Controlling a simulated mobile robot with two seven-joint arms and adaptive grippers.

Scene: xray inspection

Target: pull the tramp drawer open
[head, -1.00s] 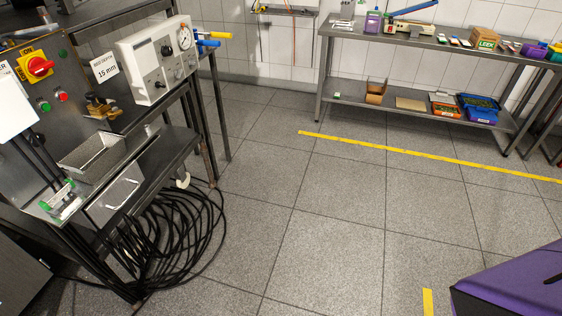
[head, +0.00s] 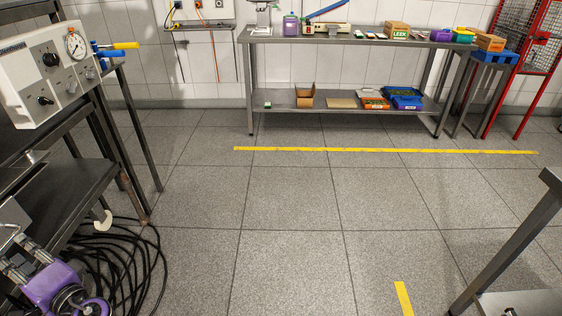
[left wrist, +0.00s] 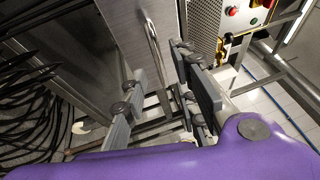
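The tramp drawer shows in the left wrist view as a grey metal front (left wrist: 122,28) with a bar handle (left wrist: 153,45). My left gripper (left wrist: 162,76) is open, its finger pads on either side of the handle's line. I cannot tell whether they touch the handle. My right gripper is in neither current view.
A control box with a gauge (head: 52,70) stands at the left. Black cables (head: 125,262) lie coiled on the floor beneath. A steel shelf table (head: 340,42) stands at the back, and a metal table (head: 522,232) at the right. The middle floor is clear.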

